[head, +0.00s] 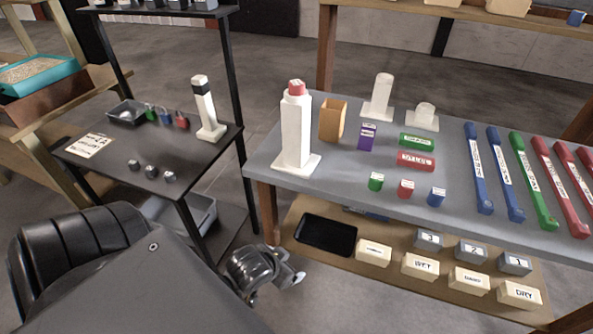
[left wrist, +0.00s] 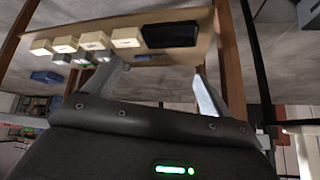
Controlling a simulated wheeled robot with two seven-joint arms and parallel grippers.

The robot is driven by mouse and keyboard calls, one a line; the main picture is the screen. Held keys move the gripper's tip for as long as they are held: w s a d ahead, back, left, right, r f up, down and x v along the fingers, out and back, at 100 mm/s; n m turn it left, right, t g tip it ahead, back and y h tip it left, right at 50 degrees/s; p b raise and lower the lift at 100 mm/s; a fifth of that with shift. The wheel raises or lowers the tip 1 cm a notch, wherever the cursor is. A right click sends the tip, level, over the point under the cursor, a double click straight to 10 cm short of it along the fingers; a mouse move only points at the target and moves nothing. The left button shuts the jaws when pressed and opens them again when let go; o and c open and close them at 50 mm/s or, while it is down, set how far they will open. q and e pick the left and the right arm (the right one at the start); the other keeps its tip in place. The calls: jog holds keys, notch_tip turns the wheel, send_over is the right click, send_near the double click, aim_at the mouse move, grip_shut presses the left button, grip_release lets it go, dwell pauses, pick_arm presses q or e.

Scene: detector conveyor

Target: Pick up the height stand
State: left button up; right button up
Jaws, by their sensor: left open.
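Several white stands are in the head view, and I cannot tell which one is the height stand. A tall white stand (head: 296,130) with a red block (head: 296,88) on top stands upright at the left end of the grey table. A white post with a black band (head: 206,108) stands on the black table to the left. Two shorter white stands (head: 378,98) (head: 423,116) are at the back of the grey table. My left gripper (head: 293,271) is low, in front of the lower shelf, apart from the stands. In the left wrist view (left wrist: 163,80) its fingers are open and empty.
The grey table (head: 350,190) also holds a tan box (head: 333,120), small coloured blocks and long coloured bars (head: 478,168). The lower shelf (head: 310,262) has a black tray (head: 326,234) and labelled boxes. Padlocks and small cubes are on the black table (head: 110,155).

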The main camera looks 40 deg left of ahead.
pick_arm(q)
jog(key=w+a+r+n+t+y, duration=0.2)
jog(key=w+a+r+t, duration=0.5)
jog(key=w+r, duration=0.4)
jog(key=n+t+y, duration=0.2)
jog(key=t, duration=0.1)
send_near(291, 140)
jog(key=x, duration=0.4)
jog(key=shift+w, duration=0.2)
jog(key=shift+p+x, duration=0.5)
jog(key=shift+x, duration=2.25)
jog(key=shift+w+a+y+p, duration=0.15)
jog(key=shift+w+y+p, duration=0.15)
jog(key=shift+w, duration=0.15)
jog(key=p+x, duration=0.1)
jog(key=x, duration=0.3)
jog(key=shift+w+f, duration=0.15)
jog(key=shift+w, duration=0.05)
jog(key=shift+c, duration=0.2)
jog(key=c, duration=1.3)
jog(key=shift+c, duration=0.2)
